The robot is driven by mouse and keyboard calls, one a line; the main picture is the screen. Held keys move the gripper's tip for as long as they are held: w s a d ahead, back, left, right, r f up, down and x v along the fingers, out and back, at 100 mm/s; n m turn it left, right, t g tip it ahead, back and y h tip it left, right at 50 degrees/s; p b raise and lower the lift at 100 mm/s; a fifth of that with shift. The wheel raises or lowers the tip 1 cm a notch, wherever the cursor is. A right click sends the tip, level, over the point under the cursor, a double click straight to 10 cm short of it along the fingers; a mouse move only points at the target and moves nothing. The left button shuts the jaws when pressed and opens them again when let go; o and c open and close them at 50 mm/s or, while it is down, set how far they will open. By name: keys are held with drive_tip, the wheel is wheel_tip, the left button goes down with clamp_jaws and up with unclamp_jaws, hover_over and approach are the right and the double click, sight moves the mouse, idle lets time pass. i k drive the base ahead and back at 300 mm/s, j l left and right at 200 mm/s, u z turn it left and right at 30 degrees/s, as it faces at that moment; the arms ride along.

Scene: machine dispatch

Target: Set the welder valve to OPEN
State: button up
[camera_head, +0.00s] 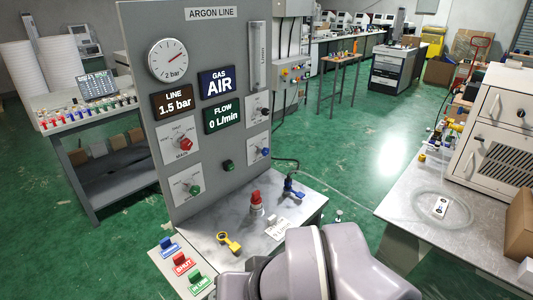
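A grey upright panel headed ARGON LINE (210,13) stands left of centre. It carries a red knob marked MAIN (185,143), a green knob (195,190), a dark knob (262,112) and a blue knob (265,152) on small plates. On the bench below stand a red-topped fitting (256,203), a blue-handled fitting (292,187) and a yellow piece (229,242). The small labels are unreadable, so I cannot tell which one is the welder valve or how it is set. My arm links fill the bottom centre; my gripper is not in view.
The panel's displays read LINE 1.5 bar (173,103), GAS AIR (219,83) and FLOW 0 L/min (223,117). Blue, red and green tags (182,264) sit at the bench's front left. A metal table (400,205) with a cream machine (495,130) stands right. Green floor is open between.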

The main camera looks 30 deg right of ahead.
sight(265, 151)
drive_tip(key=i+l+z, duration=0.3)
drive_tip(key=z, duration=0.15)
drive_tip(key=i+l+z, duration=0.1)
drive_tip(key=i+z, duration=0.35)
